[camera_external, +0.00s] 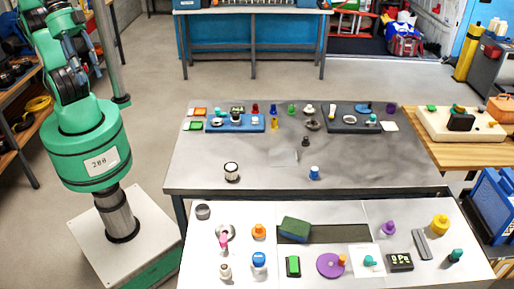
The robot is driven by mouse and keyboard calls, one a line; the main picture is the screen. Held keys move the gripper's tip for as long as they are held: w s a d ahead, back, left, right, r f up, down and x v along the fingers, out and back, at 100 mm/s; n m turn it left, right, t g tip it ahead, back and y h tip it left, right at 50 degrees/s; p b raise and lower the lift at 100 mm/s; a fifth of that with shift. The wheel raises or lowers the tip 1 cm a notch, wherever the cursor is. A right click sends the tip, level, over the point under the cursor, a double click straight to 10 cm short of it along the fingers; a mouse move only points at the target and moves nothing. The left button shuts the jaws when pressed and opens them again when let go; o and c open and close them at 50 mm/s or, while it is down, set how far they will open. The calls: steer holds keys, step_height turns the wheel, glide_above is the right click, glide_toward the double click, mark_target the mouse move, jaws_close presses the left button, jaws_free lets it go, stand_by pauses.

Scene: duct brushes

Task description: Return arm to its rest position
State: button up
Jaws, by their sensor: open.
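My green arm (88,145) stands at the left on a pale base, folded upright beside the tables. My gripper (84,62) appears at the upper left, close against the arm, as dark and blue-grey slender parts. It is open, with nothing seen between the fingers. It is well left of the tabletops and touches none of the items on them. The top of the arm is cut off by the frame edge.
A grey table (260,185) holds a blue tray (255,125), a dark tray (340,126) and small items. A shelf (22,112) stands close at the left. A wooden table (455,154) is at right.

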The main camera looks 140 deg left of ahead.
step_height(320, 180, down, 5)
steer(key=b, duration=0.4)
steer(key=shift+r, duration=0.1)
